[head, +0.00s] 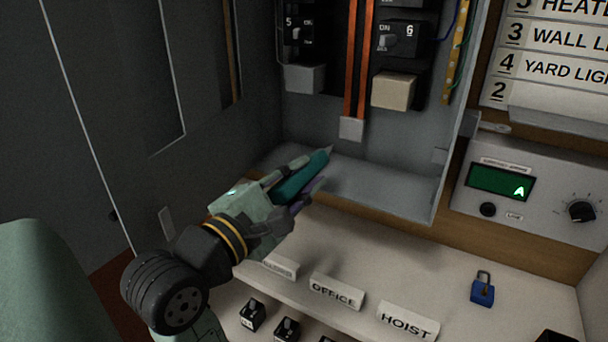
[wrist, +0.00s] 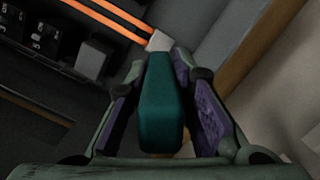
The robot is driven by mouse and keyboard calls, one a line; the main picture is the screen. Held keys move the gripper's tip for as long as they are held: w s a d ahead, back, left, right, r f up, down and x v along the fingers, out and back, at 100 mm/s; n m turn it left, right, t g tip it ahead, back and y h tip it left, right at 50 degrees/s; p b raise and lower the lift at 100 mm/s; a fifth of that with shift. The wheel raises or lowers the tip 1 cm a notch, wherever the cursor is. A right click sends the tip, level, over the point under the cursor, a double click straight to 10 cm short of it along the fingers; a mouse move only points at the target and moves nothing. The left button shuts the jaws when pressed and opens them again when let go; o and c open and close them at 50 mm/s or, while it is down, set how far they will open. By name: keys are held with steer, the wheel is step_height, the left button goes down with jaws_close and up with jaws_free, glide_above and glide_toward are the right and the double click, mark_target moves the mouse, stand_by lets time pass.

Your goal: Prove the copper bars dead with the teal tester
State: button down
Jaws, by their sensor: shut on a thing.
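The teal tester (head: 301,177) is held between the fingers of my gripper (head: 296,184), which is shut on it. Its tip points up and right toward the lower part of the open panel. The tester also fills the middle of the wrist view (wrist: 160,108), between the two purple-padded fingers. Two orange copper bars (head: 357,70) run vertically in the panel and end in a pale block (head: 351,128). The tester's tip is below and left of that block, apart from the bars in the head view. In the wrist view the copper bars (wrist: 107,17) lie beyond the tester.
Breakers 5 (head: 298,32) and 6 (head: 398,40) flank the bars. A grey meter box (head: 530,180) with a green display reading A is at right. A blue padlock (head: 482,290) and OFFICE (head: 336,291) and HOIST (head: 407,321) labels lie on the bench. The panel door (head: 150,80) stands left.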

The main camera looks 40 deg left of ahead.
mark_target(323, 156)
steer(key=shift+w+a, duration=0.25)
steer(key=shift+w, duration=0.9)
steer(key=shift+w+a, duration=0.25)
steer(key=shift+w, duration=0.85)
steer(key=shift+w+a, duration=0.25)
steer(key=shift+w, duration=0.9)
steer(key=shift+w+a, duration=0.15)
steer(key=shift+w, duration=0.35)
steer(key=shift+s+d, duration=0.25)
steer(key=shift+s, duration=0.9)
steer(key=shift+s+d, duration=0.3)
steer(key=shift+s, duration=0.8)
steer(key=shift+s+d, duration=0.25)
steer(key=shift+s, duration=0.9)
